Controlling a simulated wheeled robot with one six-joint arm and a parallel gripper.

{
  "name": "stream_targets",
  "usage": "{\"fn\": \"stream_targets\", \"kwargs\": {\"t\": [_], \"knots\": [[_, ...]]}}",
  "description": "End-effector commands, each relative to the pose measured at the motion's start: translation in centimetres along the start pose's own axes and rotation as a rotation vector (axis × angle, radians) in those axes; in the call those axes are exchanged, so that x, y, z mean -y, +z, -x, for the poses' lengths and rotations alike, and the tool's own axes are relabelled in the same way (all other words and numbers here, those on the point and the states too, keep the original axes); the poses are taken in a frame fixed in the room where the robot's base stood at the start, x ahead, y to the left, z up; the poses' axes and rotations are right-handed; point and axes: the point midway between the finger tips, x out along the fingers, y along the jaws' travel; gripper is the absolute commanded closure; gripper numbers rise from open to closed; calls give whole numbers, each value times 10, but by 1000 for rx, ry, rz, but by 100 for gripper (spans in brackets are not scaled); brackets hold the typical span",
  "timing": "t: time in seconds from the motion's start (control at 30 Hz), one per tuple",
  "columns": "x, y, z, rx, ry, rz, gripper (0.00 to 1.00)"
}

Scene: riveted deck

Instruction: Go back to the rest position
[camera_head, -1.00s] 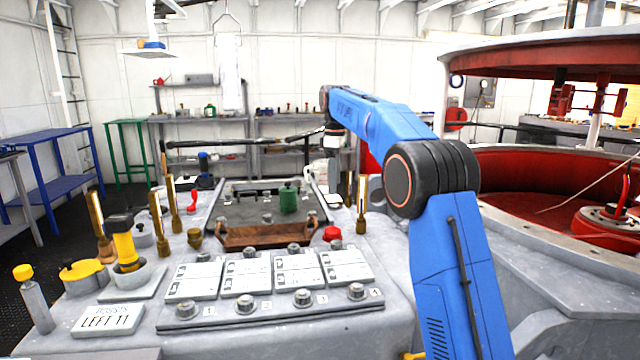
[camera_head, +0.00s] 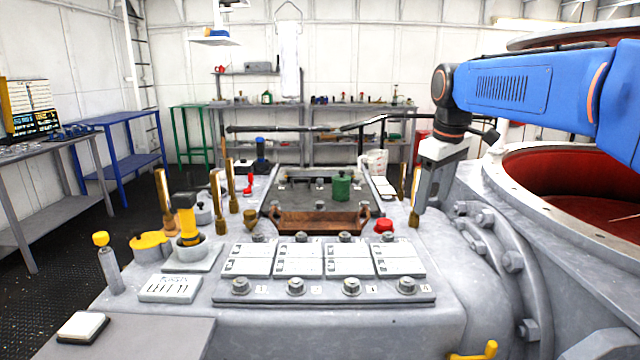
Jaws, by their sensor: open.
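My blue arm reaches in from the right edge of the head view. My gripper (camera_head: 420,208) hangs from the black wrist, pointing down, at the right side of the grey console (camera_head: 400,325). Its fingers are open and nothing shows between them. It is close to a brass-based upright handle (camera_head: 402,184); I cannot tell whether they touch.
The console carries a wooden tray (camera_head: 320,222), a green canister (camera_head: 341,186), a red knob (camera_head: 383,226), a yellow-topped lever (camera_head: 186,220) and several label plates. A large red-lined drum (camera_head: 570,190) stands right. A blue table (camera_head: 125,147) stands left. Floor at left is clear.

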Motion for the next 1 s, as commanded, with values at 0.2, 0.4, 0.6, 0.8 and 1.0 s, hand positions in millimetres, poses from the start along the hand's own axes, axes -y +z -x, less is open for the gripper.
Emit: {"fn": "stream_targets", "kwargs": {"t": [0.2, 0.4, 0.6, 0.8, 1.0], "knots": [[37, 62, -7, -40, 26, -128, 37], [71, 118, -24, -76, 45, -249, 37], [105, 172, -50, -116, 61, -367, 37], [139, 224, -84, -159, 72, -486, 37], [167, 264, -117, -195, 79, -584, 37]]}}
